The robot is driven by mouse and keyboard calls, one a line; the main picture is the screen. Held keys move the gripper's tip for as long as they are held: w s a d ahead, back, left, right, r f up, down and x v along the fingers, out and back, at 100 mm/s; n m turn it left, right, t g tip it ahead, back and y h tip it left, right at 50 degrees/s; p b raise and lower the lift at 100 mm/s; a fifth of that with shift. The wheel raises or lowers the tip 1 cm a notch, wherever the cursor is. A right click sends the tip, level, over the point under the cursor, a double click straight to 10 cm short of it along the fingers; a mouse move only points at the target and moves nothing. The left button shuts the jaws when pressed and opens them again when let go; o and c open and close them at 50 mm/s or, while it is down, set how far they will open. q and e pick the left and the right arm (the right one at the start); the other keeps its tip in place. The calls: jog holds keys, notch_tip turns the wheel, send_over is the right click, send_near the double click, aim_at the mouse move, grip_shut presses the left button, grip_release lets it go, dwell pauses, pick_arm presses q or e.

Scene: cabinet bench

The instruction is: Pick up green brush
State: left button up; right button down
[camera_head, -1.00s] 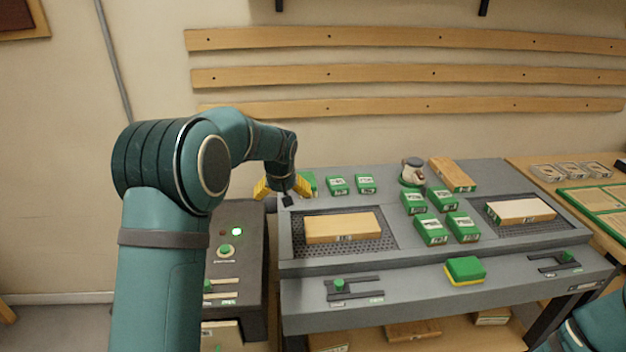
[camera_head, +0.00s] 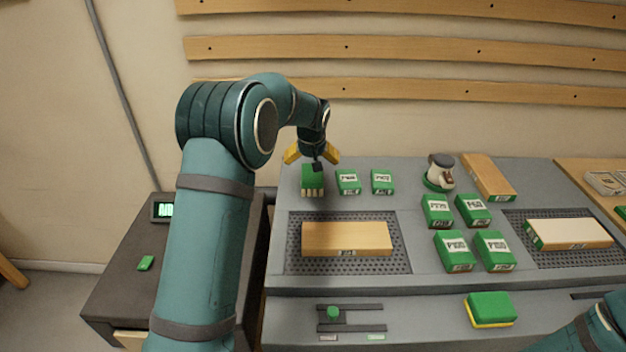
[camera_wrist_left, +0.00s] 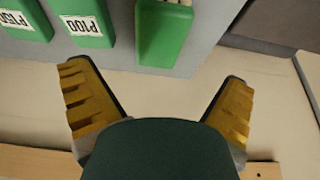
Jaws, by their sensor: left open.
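The green brush (camera_head: 312,178) stands at the back left of the grey bench, with pale bristles along its lower front edge. In the left wrist view the green brush (camera_wrist_left: 163,38) shows at the top centre, beyond the fingertips and between their lines. My left gripper (camera_head: 311,153) is open and empty, just above and behind the brush in the head view. Its two yellow fingers also show spread wide in the left wrist view (camera_wrist_left: 158,95). My right gripper is out of view; only part of my right arm shows at the lower right.
Two green boxes (camera_head: 348,182) (camera_head: 382,181) stand right of the brush. A green and yellow sponge (camera_head: 490,309) lies in front. The wall is close behind.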

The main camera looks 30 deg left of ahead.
aim_at(312, 173)
pick_arm(q)
jog(key=b+x, duration=0.1)
jog(key=x, duration=0.7)
jog(key=shift+w+a+f+b, duration=0.1)
jog(key=shift+w+f+b, duration=0.15)
jog(key=shift+f+b, duration=0.1)
jog(key=shift+f, duration=0.25)
jog(key=shift+c, duration=0.3)
jog(key=c, duration=1.2)
